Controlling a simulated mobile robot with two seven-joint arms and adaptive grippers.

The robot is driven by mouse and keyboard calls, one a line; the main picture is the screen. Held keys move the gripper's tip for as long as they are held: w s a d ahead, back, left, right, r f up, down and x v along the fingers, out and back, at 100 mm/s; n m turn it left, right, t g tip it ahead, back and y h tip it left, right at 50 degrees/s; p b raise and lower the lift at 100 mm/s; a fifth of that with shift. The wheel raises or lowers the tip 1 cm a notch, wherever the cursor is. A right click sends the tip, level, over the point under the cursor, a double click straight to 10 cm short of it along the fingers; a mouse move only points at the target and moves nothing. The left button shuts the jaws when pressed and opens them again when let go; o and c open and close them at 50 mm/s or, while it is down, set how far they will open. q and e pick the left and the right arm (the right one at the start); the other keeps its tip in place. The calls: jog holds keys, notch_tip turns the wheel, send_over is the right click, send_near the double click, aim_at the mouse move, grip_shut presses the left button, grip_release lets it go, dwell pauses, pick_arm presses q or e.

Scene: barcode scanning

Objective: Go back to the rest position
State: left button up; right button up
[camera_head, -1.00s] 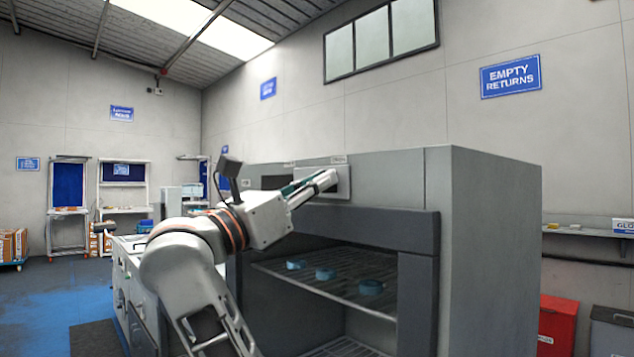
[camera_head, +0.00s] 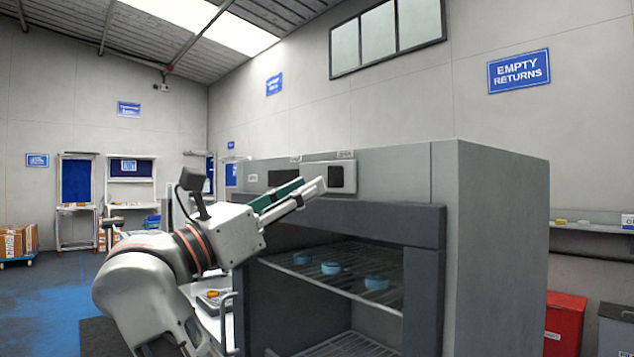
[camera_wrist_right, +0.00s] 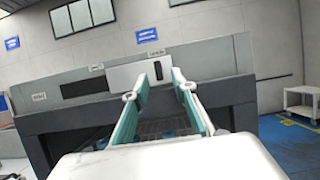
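My right gripper (camera_head: 298,192) is in front of the upper front of a grey oven-like cabinet (camera_head: 505,255), at the level of its control panel (camera_head: 328,177). In the right wrist view, its two teal-lined fingers (camera_wrist_right: 160,90) stand apart with nothing between them, and the panel shows beyond the tips. I cannot tell how far the tips are from the panel. My left gripper is not in view.
The cabinet is open at the front. Several small blue round pieces (camera_head: 375,282) lie on its wire shelf (camera_head: 345,277). A bench stands left of the cabinet, behind my arm. Red bin (camera_head: 565,325) stands right.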

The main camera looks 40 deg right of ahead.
jog(key=shift+a+f, duration=0.25)
jog(key=shift+a, duration=0.4)
jog(key=shift+s, duration=0.1)
